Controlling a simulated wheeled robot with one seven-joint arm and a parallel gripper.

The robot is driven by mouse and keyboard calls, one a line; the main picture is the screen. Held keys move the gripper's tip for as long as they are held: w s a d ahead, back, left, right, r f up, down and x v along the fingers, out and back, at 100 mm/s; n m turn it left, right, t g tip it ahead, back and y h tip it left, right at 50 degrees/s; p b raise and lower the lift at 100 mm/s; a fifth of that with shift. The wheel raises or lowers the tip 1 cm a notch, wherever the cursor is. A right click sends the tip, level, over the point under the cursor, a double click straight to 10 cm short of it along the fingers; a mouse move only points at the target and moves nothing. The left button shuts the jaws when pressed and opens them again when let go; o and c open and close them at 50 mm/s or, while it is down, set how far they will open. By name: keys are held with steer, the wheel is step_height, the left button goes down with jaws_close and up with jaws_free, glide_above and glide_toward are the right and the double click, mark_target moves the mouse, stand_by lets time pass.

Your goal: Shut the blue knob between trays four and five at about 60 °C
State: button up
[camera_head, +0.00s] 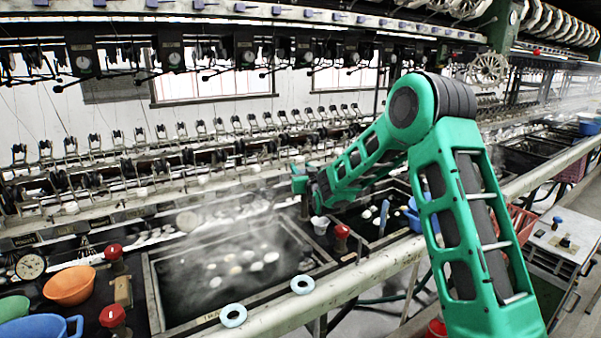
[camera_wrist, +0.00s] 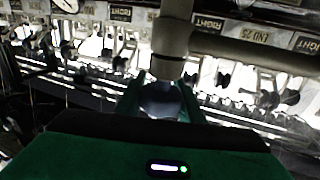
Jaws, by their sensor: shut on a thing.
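My gripper (camera_wrist: 160,104) is at the end of the green arm, above the back right of the steaming basin in the head view. In the wrist view its green fingers close on the sides of a dim bluish-grey piece, which appears to be the blue knob (camera_wrist: 161,98). The knob sits at the end of a thick pale pipe (camera_wrist: 172,45). In the head view my wrist hides the knob. Its turn angle and the water temperature cannot be read.
A steaming basin (camera_head: 157,291) holds pale cocoons. Red knobs (camera_head: 341,231) (camera_head: 113,315), a white cup (camera_head: 319,225) and an orange bowl (camera_head: 70,285) stand around it. A round gauge (camera_head: 30,267) is at the left. Reeling machinery crowds the back.

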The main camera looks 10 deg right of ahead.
steer(key=o, duration=1.1)
steer(key=shift+c, duration=0.2)
steer(key=s, duration=1)
steer(key=shift+s+d, duration=0.25)
steer(key=shift+s, duration=0.05)
steer(key=shift+f, duration=0.1)
